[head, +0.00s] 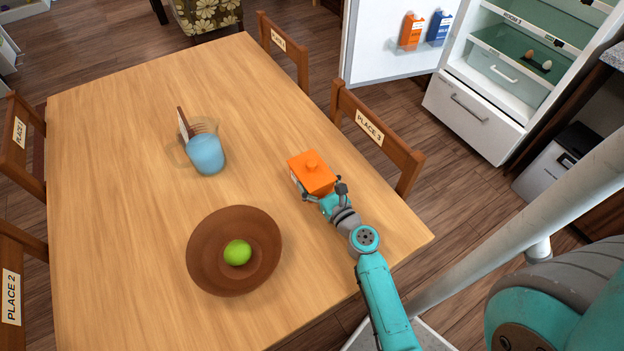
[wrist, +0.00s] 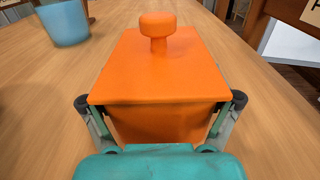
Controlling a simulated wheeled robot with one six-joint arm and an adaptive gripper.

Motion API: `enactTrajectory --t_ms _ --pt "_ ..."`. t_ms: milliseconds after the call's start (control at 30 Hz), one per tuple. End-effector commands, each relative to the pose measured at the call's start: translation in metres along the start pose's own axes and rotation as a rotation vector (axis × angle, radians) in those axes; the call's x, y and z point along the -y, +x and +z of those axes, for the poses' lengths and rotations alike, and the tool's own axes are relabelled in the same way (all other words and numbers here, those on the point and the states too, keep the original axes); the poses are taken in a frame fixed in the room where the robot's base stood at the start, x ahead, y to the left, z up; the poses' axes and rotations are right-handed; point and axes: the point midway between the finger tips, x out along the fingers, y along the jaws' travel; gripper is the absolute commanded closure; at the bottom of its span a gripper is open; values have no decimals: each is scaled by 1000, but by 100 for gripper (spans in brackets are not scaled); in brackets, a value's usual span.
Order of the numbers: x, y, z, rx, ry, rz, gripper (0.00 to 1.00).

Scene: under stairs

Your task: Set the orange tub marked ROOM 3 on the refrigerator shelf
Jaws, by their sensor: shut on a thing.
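The orange tub (head: 312,171) has a lid with a round knob and is at the right side of the wooden table. My gripper (head: 322,193) is shut on the tub. In the wrist view the orange tub (wrist: 160,75) fills the middle, with a finger of my gripper (wrist: 160,118) on each side of it. I cannot tell whether it touches the table. Its ROOM 3 marking is not readable. The refrigerator (head: 478,108) stands open at the top right. A refrigerator shelf (head: 510,57) holds small egg-like items; an upper shelf edge carries a label.
On the table (head: 120,140) are a brown bowl (head: 205,255) with a green fruit (head: 237,252), a blue cup (head: 206,155) and a glass pitcher-like item behind it. A PLACE 3 chair (head: 385,140) stands between table and refrigerator. The refrigerator door (head: 375,50) holds two cartons.

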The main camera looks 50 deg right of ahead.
Motion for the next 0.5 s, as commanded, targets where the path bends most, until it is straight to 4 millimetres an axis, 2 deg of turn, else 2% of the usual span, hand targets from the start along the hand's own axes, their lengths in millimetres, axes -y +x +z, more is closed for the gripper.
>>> enactTrajectory --t_ms 500 --pt "0 0 7 2 -1 1 72"
